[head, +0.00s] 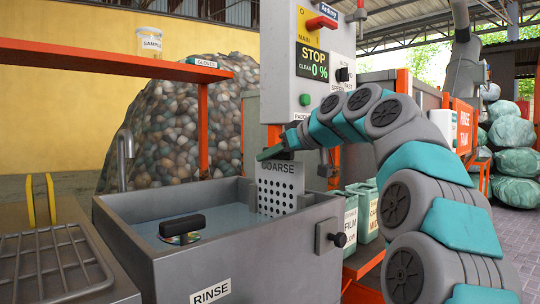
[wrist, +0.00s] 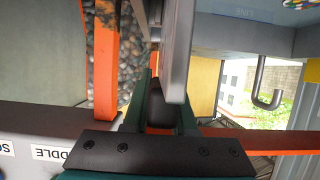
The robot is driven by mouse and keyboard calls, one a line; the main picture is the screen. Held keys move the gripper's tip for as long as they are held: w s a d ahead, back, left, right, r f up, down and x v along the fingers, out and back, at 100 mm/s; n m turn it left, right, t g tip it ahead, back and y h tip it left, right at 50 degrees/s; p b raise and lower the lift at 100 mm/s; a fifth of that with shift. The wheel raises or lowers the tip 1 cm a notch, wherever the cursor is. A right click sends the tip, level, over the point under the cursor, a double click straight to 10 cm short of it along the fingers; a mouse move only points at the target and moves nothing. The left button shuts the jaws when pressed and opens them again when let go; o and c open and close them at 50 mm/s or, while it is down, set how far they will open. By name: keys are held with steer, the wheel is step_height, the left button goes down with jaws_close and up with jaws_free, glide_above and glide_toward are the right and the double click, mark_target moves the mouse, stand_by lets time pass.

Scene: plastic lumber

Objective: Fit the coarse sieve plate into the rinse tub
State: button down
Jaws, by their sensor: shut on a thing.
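The coarse sieve plate (head: 277,194) is grey, with rows of round holes and a COARSE label. It stands upright at the right end of the grey rinse tub (head: 215,262), its lower edge near or below the water line. My gripper (head: 270,153) is at its top edge. In the wrist view, the green fingers of my gripper (wrist: 160,112) are shut on a dark grip, with the grey plate (wrist: 178,55) seen nearly edge-on beyond. Whether the plate sits in a slot is hidden.
A tap (head: 124,155) stands at the back left and a drain rack (head: 50,265) at the left. The grey control box (head: 311,110) rises close behind my gripper. Labelled containers (head: 366,210) stand right of the tub.

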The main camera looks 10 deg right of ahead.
mark_target(270, 172)
steer(key=shift+f+b, duration=1.8)
steer(key=shift+f, duration=1.5)
steer(key=shift+f+b, duration=0.1)
steer(key=shift+b, duration=0.2)
steer(key=c, duration=0.6)
jaws_free()
steer(key=shift+c, duration=0.2)
